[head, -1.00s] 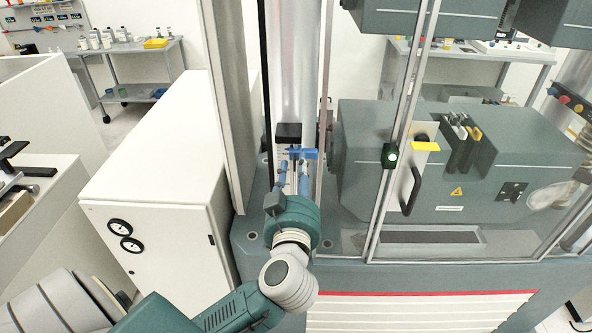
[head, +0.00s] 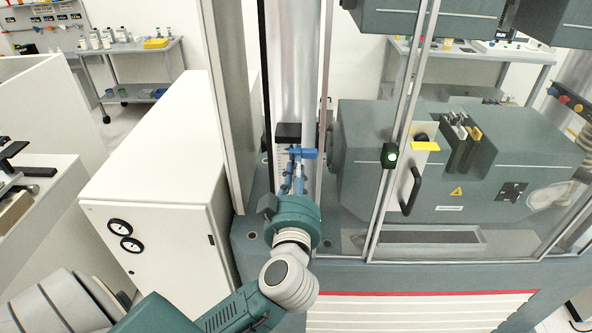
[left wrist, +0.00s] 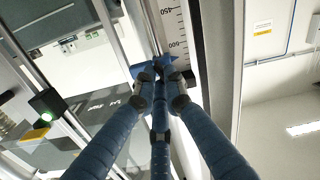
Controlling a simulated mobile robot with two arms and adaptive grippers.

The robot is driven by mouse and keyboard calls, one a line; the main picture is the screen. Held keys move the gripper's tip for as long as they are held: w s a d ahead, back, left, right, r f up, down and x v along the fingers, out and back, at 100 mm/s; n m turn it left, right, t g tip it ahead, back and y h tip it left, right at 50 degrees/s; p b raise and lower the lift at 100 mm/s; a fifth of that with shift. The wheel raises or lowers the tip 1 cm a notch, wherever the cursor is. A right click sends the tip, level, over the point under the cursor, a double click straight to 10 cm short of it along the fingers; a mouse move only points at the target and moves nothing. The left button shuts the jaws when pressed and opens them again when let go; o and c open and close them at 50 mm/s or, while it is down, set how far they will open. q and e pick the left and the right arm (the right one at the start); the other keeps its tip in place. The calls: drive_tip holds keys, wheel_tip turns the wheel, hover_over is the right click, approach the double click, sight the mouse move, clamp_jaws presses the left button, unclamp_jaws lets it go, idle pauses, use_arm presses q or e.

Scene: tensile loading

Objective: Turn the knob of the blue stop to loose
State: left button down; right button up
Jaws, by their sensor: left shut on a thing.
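The blue stop (head: 308,153) sits on the scaled upright of the testing machine, just below a black block (head: 288,131). It also shows in the left wrist view (left wrist: 140,69), behind the fingertips, beside the scale. My left gripper (head: 297,160) reaches up to the stop from the front. Its blue fingers are closed together at the stop's front, shut on the knob (left wrist: 162,69), which is mostly hidden between the fingertips (left wrist: 162,84). The knob's setting cannot be read. My right gripper is not in view.
A machine post (head: 235,120) stands close left of the gripper. A clear guard with a black handle (head: 412,190) and a green-lit button (head: 389,156) is to the right. A white cabinet (head: 150,165) stands at the left.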

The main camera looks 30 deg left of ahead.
use_arm(q)
drive_tip(key=shift+a+r+n, duration=0.1)
drive_tip(key=shift+r+n, duration=0.05)
drive_tip(key=shift+n, duration=3.55)
drive_tip(key=shift+r+n, duration=0.1)
drive_tip(key=shift+n, duration=3.6)
drive_tip(key=c, duration=1.8)
unclamp_jaws()
drive_tip(key=shift+s, duration=0.1)
drive_tip(key=v, duration=0.7)
drive_tip(key=shift+s, duration=0.2)
